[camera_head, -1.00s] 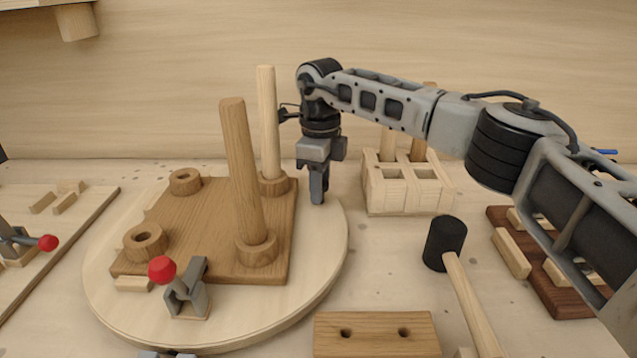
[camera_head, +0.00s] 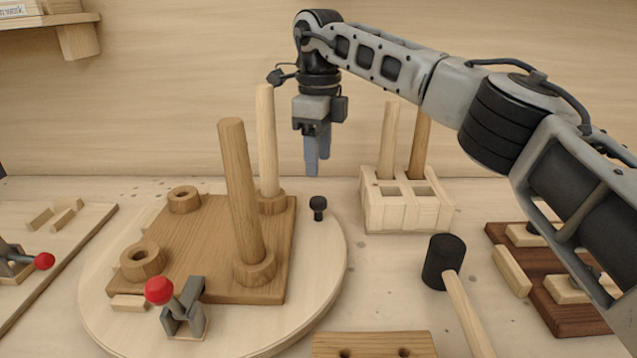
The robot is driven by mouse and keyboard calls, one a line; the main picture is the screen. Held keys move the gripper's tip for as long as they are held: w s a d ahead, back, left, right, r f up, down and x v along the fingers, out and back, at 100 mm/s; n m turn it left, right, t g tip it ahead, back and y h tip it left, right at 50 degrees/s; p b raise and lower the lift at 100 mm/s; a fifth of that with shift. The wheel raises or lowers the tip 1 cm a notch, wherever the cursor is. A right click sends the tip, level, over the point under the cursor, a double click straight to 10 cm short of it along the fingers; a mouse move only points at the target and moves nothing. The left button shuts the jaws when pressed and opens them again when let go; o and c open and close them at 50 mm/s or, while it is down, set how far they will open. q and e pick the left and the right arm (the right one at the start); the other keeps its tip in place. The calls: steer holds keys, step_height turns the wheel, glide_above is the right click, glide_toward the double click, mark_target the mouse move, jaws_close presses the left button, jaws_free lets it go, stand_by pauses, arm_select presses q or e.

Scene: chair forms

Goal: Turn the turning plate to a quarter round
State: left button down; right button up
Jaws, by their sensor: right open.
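The turning plate (camera_head: 326,275) is a round, pale wooden disc on the bench. It bears a brown wooden seat board (camera_head: 190,230) with two upright legs, a darker one (camera_head: 239,185) and a paler one (camera_head: 267,140), and two empty ring sockets at its left. A small black knob (camera_head: 318,207) stands on the plate near its back right rim. A clamp with a red ball handle (camera_head: 160,290) sits at the plate's front. My right gripper (camera_head: 311,168) is open and empty, in the air above and behind the knob, apart from it. My left gripper is out of view.
A pale wooden rack (camera_head: 400,212) holding two legs stands right of the plate. A black-headed mallet (camera_head: 443,262) lies in front of it. A dark board with blocks (camera_head: 560,315) is at the right, a drilled block (camera_head: 375,345) at the front. Another red-handled clamp (camera_head: 42,261) is at the left.

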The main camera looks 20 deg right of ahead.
step_height(320, 180, up, 6)
steer(key=shift+p, duration=0.4)
